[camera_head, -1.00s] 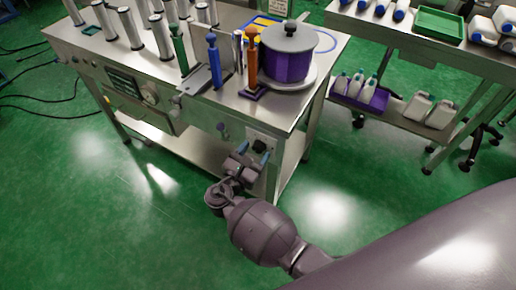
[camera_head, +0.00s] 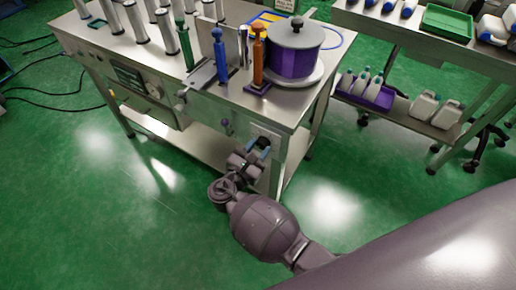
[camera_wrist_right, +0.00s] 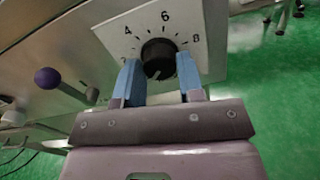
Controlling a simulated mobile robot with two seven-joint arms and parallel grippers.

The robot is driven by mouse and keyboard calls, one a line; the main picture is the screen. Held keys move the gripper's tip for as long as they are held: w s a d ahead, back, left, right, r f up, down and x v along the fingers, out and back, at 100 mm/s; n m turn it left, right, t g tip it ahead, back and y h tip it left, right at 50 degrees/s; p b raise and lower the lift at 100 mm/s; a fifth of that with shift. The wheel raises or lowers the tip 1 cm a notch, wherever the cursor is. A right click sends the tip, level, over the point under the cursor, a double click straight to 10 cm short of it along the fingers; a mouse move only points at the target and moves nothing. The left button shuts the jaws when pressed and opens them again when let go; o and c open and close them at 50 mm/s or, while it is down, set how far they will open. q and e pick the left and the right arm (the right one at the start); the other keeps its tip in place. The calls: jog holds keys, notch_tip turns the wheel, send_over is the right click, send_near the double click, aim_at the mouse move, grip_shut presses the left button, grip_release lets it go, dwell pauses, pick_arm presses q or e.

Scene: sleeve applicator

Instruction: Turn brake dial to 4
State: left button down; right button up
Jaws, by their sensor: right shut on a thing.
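The brake dial is a round black knob (camera_wrist_right: 159,57) on a pale square scale plate (camera_wrist_right: 185,20). The numbers 4, 6 and 8 read clearly around it in the right wrist view. My right gripper (camera_wrist_right: 160,75) has its two blue fingers on either side of the knob and is shut on it. I cannot tell clearly which number the knob points to. In the head view, the right gripper (camera_head: 257,149) is at the plate on the front right of the steel machine (camera_head: 205,110), and it mostly hides the dial. My left gripper is not in view.
A purple-headed lever (camera_wrist_right: 48,78) sticks out left of the plate. On the machine top stand a purple pot (camera_head: 294,62), orange (camera_head: 258,55) and blue (camera_head: 219,55) upright parts and several steel cylinders. A steel cart (camera_head: 420,50) stands right. Green floor in front is open.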

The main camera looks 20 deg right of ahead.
jog(key=m, duration=0.4)
jog(key=shift+m, duration=0.4)
jog(key=m+b, duration=0.1)
jog(key=m, duration=0.4)
jog(key=shift+f+b, duration=0.1)
jog(key=shift+b, duration=0.3)
jog(key=m+b, duration=0.1)
jog(key=m, duration=0.3)
jog(key=m+b, duration=0.1)
jog(key=m, duration=0.1)
jog(key=shift+m, duration=0.3)
jog(key=m+b, duration=0.1)
jog(key=m, duration=0.2)
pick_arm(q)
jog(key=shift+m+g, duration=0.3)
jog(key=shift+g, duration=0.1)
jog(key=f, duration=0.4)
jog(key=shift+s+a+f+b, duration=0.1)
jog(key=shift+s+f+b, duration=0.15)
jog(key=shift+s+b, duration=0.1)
pick_arm(e)
jog(key=shift+m, duration=0.5)
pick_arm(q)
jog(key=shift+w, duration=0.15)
pick_arm(e)
jog(key=shift+r+m, duration=0.2)
jog(key=shift+m, duration=0.1)
